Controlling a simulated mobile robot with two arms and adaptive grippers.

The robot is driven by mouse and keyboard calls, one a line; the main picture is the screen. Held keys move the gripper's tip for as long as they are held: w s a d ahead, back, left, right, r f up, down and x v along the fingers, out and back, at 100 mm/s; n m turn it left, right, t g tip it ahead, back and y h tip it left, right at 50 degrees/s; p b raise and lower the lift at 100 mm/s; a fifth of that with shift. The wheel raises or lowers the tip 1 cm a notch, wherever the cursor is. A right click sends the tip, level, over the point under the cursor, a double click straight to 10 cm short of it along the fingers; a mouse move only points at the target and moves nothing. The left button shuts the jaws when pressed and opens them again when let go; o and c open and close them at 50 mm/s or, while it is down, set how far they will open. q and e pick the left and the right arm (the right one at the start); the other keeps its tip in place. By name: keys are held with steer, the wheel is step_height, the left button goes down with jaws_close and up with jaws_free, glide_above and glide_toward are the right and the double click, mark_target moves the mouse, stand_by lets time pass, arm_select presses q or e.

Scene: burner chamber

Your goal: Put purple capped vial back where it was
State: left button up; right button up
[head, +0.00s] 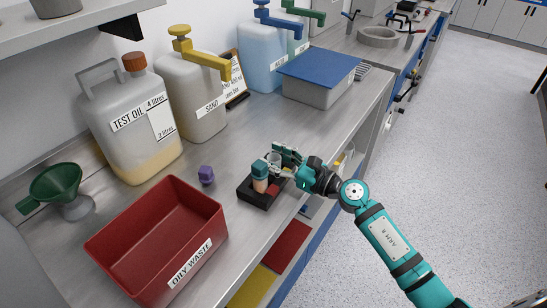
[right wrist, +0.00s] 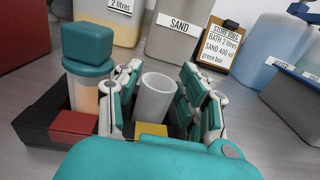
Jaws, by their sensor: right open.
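A small purple cap-like piece (head: 206,175) rests on the bench left of a black rack (head: 248,196); no vial body shows under it. An uncapped whitish vial (head: 273,159) stands upright at the rack, and shows in the right wrist view (right wrist: 156,97) with its mouth open. My right gripper (right wrist: 160,105) is open, with one finger on each side of this vial; whether they touch it is unclear. A teal-capped vial (head: 260,178) with peach contents stands beside it in the rack, by a red square (right wrist: 76,124) and a yellow square (right wrist: 151,129). My left gripper is not in view.
A red oily waste tray (head: 160,235) stands at the front left, with a green funnel (head: 55,185) behind it. A test oil jug (head: 130,120) and a sand container (head: 192,100) stand along the wall. The bench right of the sand container is partly clear.

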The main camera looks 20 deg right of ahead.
steer(key=b+v, duration=0.3)
steer(key=v, duration=0.8)
steer(key=shift+s+d, duration=0.2)
steer(key=shift+s, duration=0.05)
